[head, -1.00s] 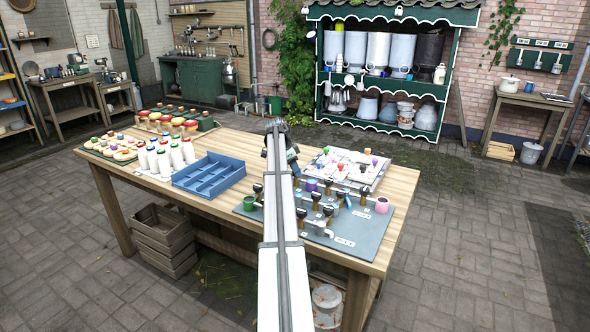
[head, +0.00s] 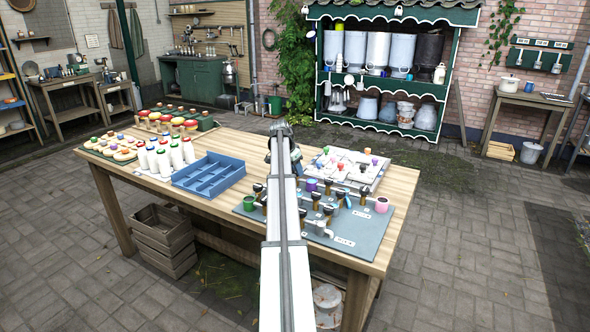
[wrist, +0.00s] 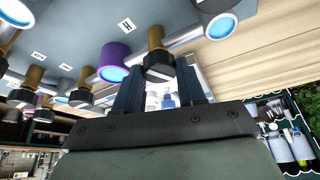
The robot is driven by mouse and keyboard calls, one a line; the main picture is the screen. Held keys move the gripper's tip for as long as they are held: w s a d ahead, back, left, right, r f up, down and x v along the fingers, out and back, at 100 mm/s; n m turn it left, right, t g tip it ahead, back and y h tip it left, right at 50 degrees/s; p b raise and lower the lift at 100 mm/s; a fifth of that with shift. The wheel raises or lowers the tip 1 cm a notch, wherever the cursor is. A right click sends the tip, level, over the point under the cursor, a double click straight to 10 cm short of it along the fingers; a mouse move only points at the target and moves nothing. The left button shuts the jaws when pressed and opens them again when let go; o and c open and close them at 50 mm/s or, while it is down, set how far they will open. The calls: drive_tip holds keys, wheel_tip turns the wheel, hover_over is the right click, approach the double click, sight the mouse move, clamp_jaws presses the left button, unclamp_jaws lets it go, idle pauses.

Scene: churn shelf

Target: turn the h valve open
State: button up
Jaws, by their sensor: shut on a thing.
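My gripper (wrist: 160,76) shows in the wrist view with its two dark fingers on either side of a black valve handle (wrist: 158,66). It is shut on this handle, which sits on a brass stem. A purple-ended pipe outlet (wrist: 113,62) is just left of it. A small white label (wrist: 126,24) near this valve seems to read H, but the tags are small and tilted. In the head view the grey valve board (head: 372,236) lies at the table's front right, and my arm hides the held valve and the fingertips.
Other black-handled valves (head: 341,193) stand close around on the board. A white panel with coloured knobs (head: 345,165) lies behind it. A blue divided tray (head: 210,176) and white bottles (head: 164,162) are to the left. Bare wood (head: 400,180) lies at the table's right.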

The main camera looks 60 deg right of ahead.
drive_tip(key=n, duration=0.2)
drive_tip(key=n+t, duration=0.1)
drive_tip(key=n, duration=0.1)
drive_tip(key=n+t, duration=0.1)
drive_tip(key=n, duration=0.1)
drive_tip(key=shift+s+n, duration=0.25)
drive_tip(key=shift+n, duration=0.05)
drive_tip(key=n+t, duration=0.1)
drive_tip(key=n, duration=0.2)
drive_tip(key=n+t+y, duration=0.1)
drive_tip(key=n, duration=0.2)
drive_tip(key=shift+s+d, duration=0.1)
drive_tip(key=shift+n+t, duration=0.3)
drive_tip(key=o, duration=1)
drive_tip(key=shift+o, duration=0.2)
drive_tip(key=v, duration=1.3)
drive_tip(key=shift+r, duration=0.4)
drive_tip(key=shift+s, duration=0.1)
